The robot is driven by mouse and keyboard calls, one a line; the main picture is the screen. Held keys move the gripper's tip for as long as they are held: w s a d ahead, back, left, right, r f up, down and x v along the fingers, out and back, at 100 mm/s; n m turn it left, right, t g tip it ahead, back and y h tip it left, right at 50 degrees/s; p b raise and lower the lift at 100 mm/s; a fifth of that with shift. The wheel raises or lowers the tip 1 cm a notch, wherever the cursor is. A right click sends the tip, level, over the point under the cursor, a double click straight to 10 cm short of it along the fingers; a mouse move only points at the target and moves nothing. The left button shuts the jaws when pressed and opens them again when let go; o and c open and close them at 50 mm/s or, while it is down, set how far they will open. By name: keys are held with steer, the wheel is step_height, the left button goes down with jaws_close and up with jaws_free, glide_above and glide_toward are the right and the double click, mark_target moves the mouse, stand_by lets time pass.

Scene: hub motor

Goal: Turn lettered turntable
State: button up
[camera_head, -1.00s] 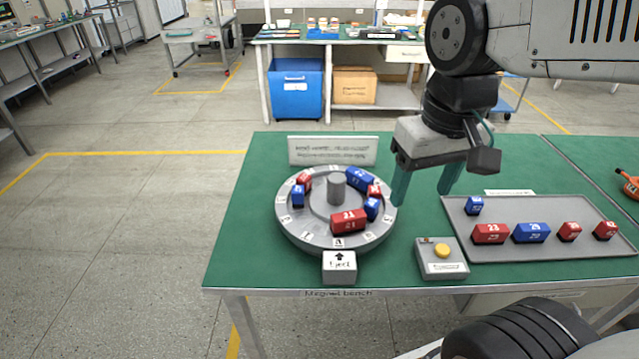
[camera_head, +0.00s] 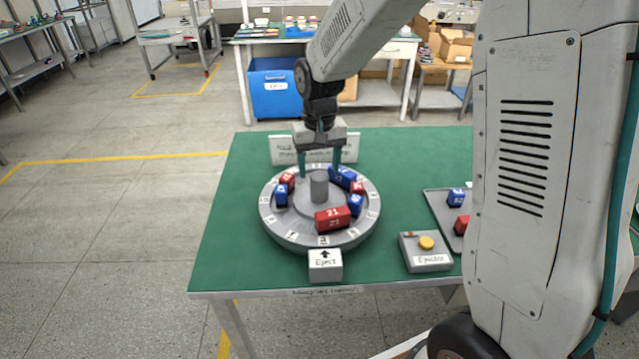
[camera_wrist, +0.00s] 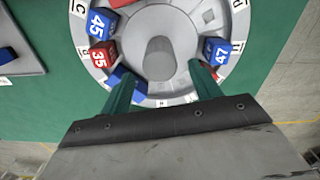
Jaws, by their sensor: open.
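The lettered turntable (camera_head: 270,220) is a round grey disc on the green bench, with letter tiles around its rim and a grey central knob (camera_head: 319,186). Red and blue numbered blocks sit on it, including a red block 21 (camera_head: 332,218) at the front and a blue block (camera_head: 345,178) at the back right. My gripper (camera_head: 320,174) is open above the back of the turntable, its green fingers apart on either side of the knob's line. In the wrist view the knob (camera_wrist: 159,58) lies ahead of the fingers, and the blue block 45 (camera_wrist: 101,22) shows at upper left.
A grey tray (camera_head: 440,205) with blocks is partly hidden by my arm. A white sign (camera_head: 284,150) stands behind the turntable.

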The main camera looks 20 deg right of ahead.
mark_target(320, 175)
step_height(320, 175, down, 6)
steer(key=shift+r, duration=0.1)
jaws_close()
stand_by(0.4)
